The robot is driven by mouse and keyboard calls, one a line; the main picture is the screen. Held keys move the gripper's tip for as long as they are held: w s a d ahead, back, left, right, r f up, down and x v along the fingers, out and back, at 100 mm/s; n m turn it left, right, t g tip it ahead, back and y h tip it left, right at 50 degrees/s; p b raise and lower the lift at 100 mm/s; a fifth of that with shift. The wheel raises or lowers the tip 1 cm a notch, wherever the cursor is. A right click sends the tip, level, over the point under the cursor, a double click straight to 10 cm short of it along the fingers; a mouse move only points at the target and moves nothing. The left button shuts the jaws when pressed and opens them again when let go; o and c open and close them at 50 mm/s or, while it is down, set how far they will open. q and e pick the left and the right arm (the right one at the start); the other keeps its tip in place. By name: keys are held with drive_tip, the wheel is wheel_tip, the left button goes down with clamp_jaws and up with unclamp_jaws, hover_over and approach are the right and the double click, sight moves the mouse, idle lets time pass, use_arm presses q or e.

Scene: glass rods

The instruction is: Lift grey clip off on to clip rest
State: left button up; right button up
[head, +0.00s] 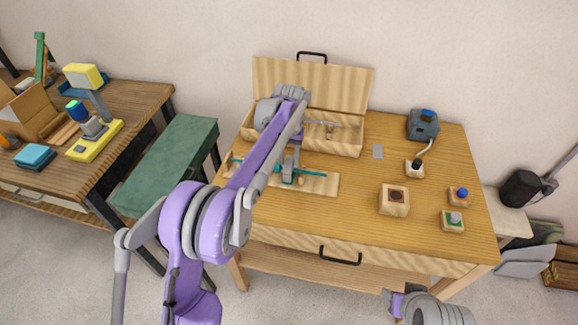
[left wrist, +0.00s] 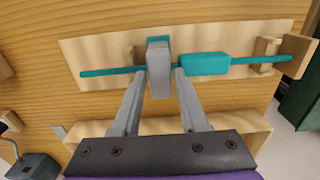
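The grey clip (left wrist: 158,72) sits on a thin teal rod (left wrist: 105,72), beside a thicker teal block (left wrist: 205,64) on the same rod. The rod lies along a pale wooden board (left wrist: 236,24) with small wooden supports. My left gripper (left wrist: 162,82) is down around the clip, one finger on each side, with a narrow gap visible; in the head view it (head: 288,172) hides much of the clip. My right gripper (head: 396,300) is at the bottom edge of the head view, its fingers unclear. I cannot tell which thing is the clip rest.
An open wooden box (head: 345,135) stands behind the board. A flat grey square (head: 378,151) lies on the table (head: 350,215) to its right. A wooden block with a dark hole (head: 394,200), small button blocks (head: 458,194) and a grey-blue device (head: 423,125) stand further right.

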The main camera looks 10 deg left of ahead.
use_arm(q)
clamp_jaws()
drive_tip(key=shift+r, duration=0.15)
